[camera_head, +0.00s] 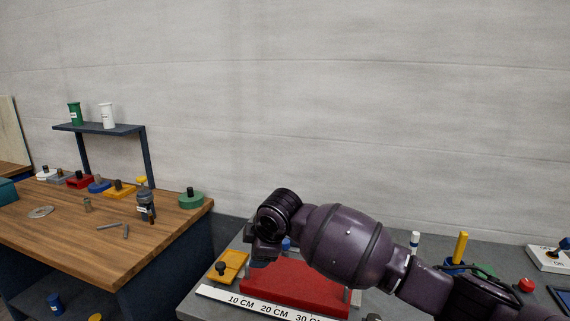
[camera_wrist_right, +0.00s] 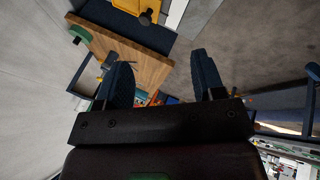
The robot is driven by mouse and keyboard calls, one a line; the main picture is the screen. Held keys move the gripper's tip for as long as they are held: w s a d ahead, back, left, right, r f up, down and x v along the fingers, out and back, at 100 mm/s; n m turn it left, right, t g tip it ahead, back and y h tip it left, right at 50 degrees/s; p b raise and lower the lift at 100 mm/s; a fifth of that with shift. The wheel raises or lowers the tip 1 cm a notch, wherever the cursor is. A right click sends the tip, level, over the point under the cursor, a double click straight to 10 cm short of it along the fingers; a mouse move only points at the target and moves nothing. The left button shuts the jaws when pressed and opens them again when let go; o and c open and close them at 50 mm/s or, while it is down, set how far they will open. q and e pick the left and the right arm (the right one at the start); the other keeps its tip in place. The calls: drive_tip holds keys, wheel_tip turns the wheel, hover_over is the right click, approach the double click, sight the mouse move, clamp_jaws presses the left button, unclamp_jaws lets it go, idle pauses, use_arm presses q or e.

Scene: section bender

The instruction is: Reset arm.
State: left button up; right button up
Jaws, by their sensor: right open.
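My right arm (camera_head: 345,245) comes in from the right in the head view and reaches over the grey bench. Its right gripper is mostly hidden by the wrist there. In the right wrist view the right gripper (camera_wrist_right: 163,75) is open, with its two dark fingers apart and nothing between them. A red block-like machine part (camera_head: 295,290) lies below the arm, partly covered by it. My left gripper is not in view.
A ruler strip (camera_head: 262,308) runs along the bench front, near a yellow block with a black knob (camera_head: 228,266). A wooden table (camera_head: 120,255) with several coloured knobbed pieces stands left. A yellow post (camera_head: 460,247) and a red button (camera_head: 526,285) are at right.

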drive_tip(key=s+d+f+m+t, duration=0.3)
drive_tip(key=s+d+m+t, duration=0.15)
drive_tip(key=d, duration=0.25)
drive_tip(key=s+d+f+m+t, duration=0.35)
drive_tip(key=d+m, duration=0.25)
drive_tip(key=d, duration=0.2)
drive_tip(key=s+d+f+m+t, duration=0.3)
drive_tip(key=s+d+f+m, duration=0.15)
drive_tip(key=d, duration=0.25)
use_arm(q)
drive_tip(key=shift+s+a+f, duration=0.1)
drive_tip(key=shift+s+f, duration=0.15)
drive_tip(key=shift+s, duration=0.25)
use_arm(e)
drive_tip(key=s+d+f+m+g+h, duration=0.1)
drive_tip(key=s+d+f+g+h, duration=0.1)
drive_tip(key=s+d+f, duration=0.4)
drive_tip(key=s+d+f+m+g+h, duration=0.2)
drive_tip(key=s+d+f, duration=0.3)
drive_tip(key=s+f, duration=0.5)
drive_tip(key=s, duration=0.5)
drive_tip(key=shift+s+d, duration=0.15)
drive_tip(key=shift+d, duration=0.2)
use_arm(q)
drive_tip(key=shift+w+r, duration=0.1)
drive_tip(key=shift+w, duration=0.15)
